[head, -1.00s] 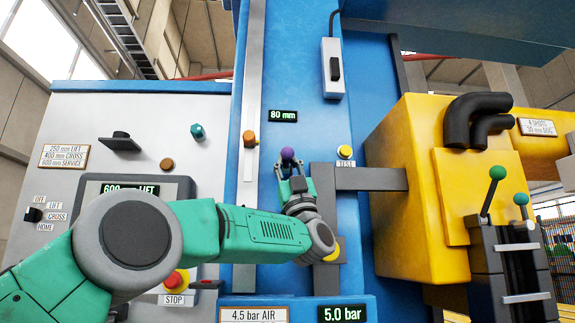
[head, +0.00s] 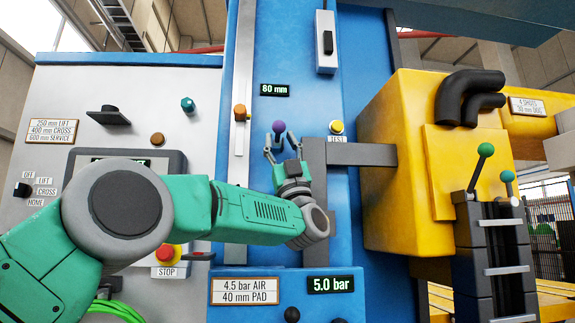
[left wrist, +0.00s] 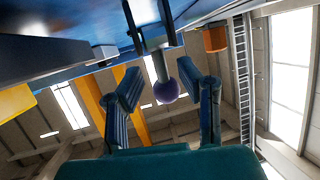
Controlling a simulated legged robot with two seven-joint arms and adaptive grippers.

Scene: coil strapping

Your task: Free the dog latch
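A purple ball knob (head: 279,126) on a short stem stands out from the blue column, below the "80 mm" display. Which part is the dog latch is not labelled; the "4 shots 30 mm dog" plate (head: 530,107) is at the right. My left gripper (head: 281,143) is just below the knob, fingers spread and pointing up. In the left wrist view the knob (left wrist: 166,90) hangs from a grey stem between the two open fingers (left wrist: 165,92), with gaps to both sides. The gripper is empty. My right gripper is not in view.
An orange knob (head: 240,112) sits on a vertical slot left of the purple one. A yellow TEST button (head: 337,127) and a grey bracket (head: 360,154) are close to the right. A red STOP button (head: 167,254) is below my arm. Green-knobbed levers (head: 486,150) stand far right.

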